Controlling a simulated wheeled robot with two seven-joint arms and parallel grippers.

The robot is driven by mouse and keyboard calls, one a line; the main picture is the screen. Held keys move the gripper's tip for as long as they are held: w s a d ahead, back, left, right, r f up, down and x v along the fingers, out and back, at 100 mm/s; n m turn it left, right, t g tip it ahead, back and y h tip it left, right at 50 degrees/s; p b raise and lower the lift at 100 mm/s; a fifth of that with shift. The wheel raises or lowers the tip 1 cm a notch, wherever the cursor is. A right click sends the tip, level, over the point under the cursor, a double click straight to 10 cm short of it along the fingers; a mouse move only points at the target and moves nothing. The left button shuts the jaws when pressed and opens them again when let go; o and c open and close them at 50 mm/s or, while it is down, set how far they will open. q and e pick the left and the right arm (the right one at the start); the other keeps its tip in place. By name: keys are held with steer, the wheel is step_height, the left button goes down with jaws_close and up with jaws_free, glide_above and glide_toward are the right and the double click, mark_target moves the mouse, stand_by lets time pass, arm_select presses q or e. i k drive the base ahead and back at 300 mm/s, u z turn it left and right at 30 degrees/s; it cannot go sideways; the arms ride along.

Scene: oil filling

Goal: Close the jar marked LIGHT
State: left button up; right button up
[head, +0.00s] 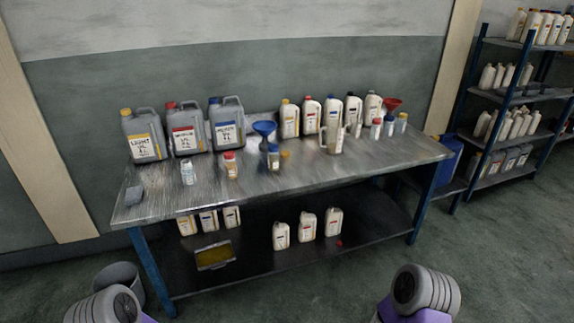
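A large grey canister (143,138) with a yellow-edged label reading LIGHT stands at the left back of the metal table, with a yellow cap on top. In front of it stands a small pale jar (188,173); its label is too small to read and I see no coloured cap on it. A small jar with a red cap (231,167) and one with a blue cap (273,158) stand to its right. A small orange-yellow object (285,155), possibly a cap, lies beside the blue-capped jar. Neither gripper is in view; only my arm links show at the bottom.
Two more grey canisters (184,132), a blue funnel (264,128), several white bottles (311,119), a clear jug (336,136) and a red funnel (392,104) stand on the table (330,170). A grey block (133,196) lies at its left end. The front edge is clear.

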mark_target(188, 173)
steer(key=z, duration=0.7)
steer(key=i, duration=1.35)
steer(key=u, duration=0.7)
steer(key=i, duration=0.8)
steer(key=u, duration=0.85)
